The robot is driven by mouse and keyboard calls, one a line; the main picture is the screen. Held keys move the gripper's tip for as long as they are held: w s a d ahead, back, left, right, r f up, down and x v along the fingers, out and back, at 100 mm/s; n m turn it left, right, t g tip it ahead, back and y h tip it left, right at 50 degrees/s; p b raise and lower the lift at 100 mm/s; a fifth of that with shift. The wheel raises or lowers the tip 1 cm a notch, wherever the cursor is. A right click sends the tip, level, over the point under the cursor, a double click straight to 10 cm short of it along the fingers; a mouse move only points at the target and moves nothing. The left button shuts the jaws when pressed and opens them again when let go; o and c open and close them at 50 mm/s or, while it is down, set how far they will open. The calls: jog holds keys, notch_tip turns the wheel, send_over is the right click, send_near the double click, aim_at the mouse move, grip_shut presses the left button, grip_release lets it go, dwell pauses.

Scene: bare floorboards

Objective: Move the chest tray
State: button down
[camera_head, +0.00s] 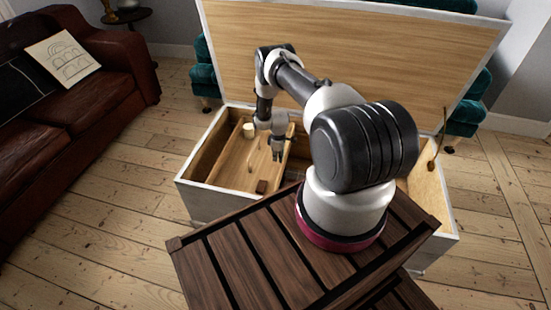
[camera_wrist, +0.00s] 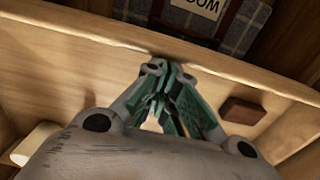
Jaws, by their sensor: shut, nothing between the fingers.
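The chest (camera_head: 207,203) stands open, its lid (camera_head: 350,45) raised at the back. The light wooden chest tray (camera_head: 232,165) sits inside at the left. It holds a small cream cylinder (camera_head: 249,130) and a dark brown block (camera_head: 261,186). My gripper (camera_head: 278,156) points down over the tray's right side. In the wrist view my gripper (camera_wrist: 160,72) has its fingertips together, close to the tray's side wall (camera_wrist: 225,75). I cannot tell whether they touch it. Nothing is held. The brown block (camera_wrist: 243,110) lies right of the fingers, the cylinder (camera_wrist: 35,145) lower left.
Beyond the tray wall, plaid cloth (camera_wrist: 240,25) and a lettered label (camera_wrist: 200,5) show deeper in the chest. A brown leather sofa (camera_head: 80,95) with a drawing (camera_head: 62,60) stands at the left. A teal seat (camera_head: 466,115) is behind the chest. Floorboards (camera_head: 120,190) are clear between sofa and chest.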

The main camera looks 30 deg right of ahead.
jog(key=s+d, duration=2)
jog(key=s, duration=0.1)
jog(key=shift+s+d, duration=0.15)
jog(key=shift+d, duration=0.25)
notch_tip(320, 180, up, 10)
jog(key=w+a, duration=0.3)
